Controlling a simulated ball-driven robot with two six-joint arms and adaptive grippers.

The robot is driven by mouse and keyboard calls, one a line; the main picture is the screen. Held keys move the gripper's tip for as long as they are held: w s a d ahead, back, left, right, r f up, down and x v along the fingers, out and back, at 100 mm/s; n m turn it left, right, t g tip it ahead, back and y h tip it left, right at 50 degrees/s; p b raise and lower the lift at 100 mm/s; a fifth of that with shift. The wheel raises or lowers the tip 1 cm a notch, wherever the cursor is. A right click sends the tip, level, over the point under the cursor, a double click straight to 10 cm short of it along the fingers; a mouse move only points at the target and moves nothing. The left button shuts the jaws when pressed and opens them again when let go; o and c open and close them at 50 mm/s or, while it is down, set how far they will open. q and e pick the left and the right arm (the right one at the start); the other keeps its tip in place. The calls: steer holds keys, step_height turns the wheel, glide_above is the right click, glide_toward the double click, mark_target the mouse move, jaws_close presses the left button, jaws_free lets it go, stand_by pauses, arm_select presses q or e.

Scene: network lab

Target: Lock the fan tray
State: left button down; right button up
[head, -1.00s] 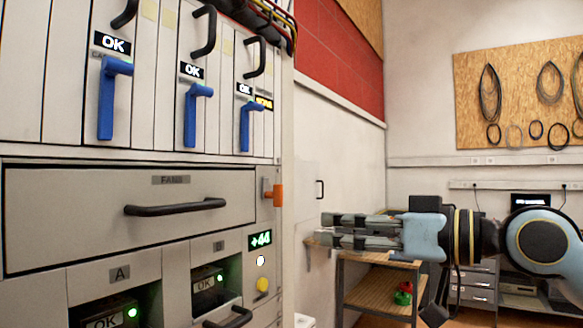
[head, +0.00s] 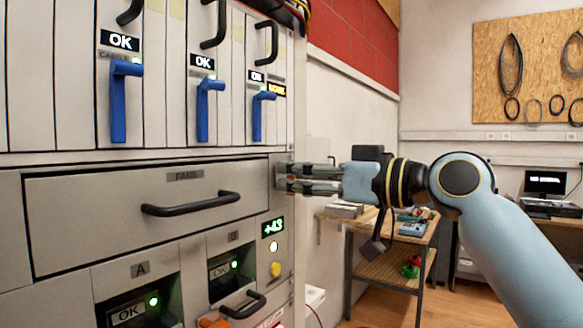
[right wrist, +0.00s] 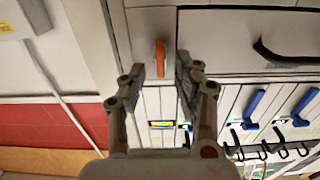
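The fan tray (head: 90,212) is a wide grey drawer front marked FANS with a black bar handle (head: 190,204). It looks closed, roughly flush with the cabinet. The right wrist view shows the scene upside down, with the tray (right wrist: 230,40) at upper right. A small orange latch (right wrist: 160,58) is on the panel beside the tray; it is elongated and upright there. In the head view my right gripper hides it. My right gripper (head: 280,177) is open and empty, its fingertips close to the panel. In the wrist view the latch lies between its fingers (right wrist: 158,65), apparently untouched. My left gripper is out of view.
Blue levers (head: 122,100) with OK displays line the modules above. Below are the bays marked A and B (head: 233,237), a +43 display (head: 272,227) and a yellow button (head: 275,269). A wooden-shelved cart (head: 390,270) stands right, below my right arm.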

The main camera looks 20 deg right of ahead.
steer(key=shift+x, duration=0.9)
steer(key=shift+c, duration=0.2)
